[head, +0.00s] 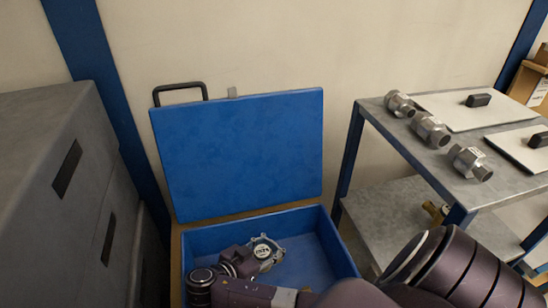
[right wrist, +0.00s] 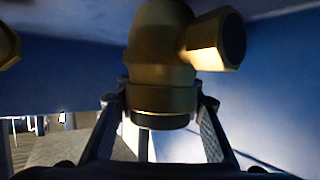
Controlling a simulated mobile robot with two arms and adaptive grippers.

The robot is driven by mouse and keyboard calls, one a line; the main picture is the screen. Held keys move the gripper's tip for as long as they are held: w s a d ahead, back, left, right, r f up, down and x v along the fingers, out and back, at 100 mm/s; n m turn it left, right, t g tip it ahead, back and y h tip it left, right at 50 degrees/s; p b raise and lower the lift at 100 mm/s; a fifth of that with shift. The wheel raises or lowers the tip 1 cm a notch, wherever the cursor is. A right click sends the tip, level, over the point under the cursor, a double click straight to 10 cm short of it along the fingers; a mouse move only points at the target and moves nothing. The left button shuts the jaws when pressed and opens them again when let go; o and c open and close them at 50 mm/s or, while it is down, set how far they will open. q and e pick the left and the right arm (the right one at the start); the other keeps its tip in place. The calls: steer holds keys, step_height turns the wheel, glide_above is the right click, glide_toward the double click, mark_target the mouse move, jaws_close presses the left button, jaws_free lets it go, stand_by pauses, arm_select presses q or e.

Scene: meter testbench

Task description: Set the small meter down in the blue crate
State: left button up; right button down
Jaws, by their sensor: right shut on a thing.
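The blue crate (head: 345,250) stands open, with its lid (head: 240,155) raised against the wall. My right gripper (head: 270,247) is inside the crate's opening, reached by my arm from the lower right. In the right wrist view, the meter's brass body (right wrist: 163,60) sits between both fingertips (right wrist: 160,103), with a hexagonal end pointing right. Blue walls surround it there. Whether the meter touches the crate floor cannot be told. My left gripper is not in view.
A grey table (head: 385,130) at the right holds several metal meters (head: 430,130) and white boards (head: 470,108). A brass item (head: 436,211) lies on its lower shelf. A grey cabinet (head: 60,190) stands close on the left. The crate's right side has free floor.

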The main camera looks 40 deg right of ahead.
mark_target(261, 252)
steer(key=shift+f, duration=0.35)
steer(key=c, duration=1.5)
jaws_free()
steer(key=shift+c, duration=0.2)
steer(key=shift+r, duration=0.55)
steer(key=shift+a+r+p, duration=0.25)
steer(key=shift+p, duration=0.2)
steer(key=b+v, duration=0.1)
steer(key=v, duration=0.4)
steer(key=shift+a, duration=0.35)
steer(key=shift+s+a+r, duration=0.1)
steer(key=shift+a+r, duration=0.2)
steer(key=shift+a, duration=0.25)
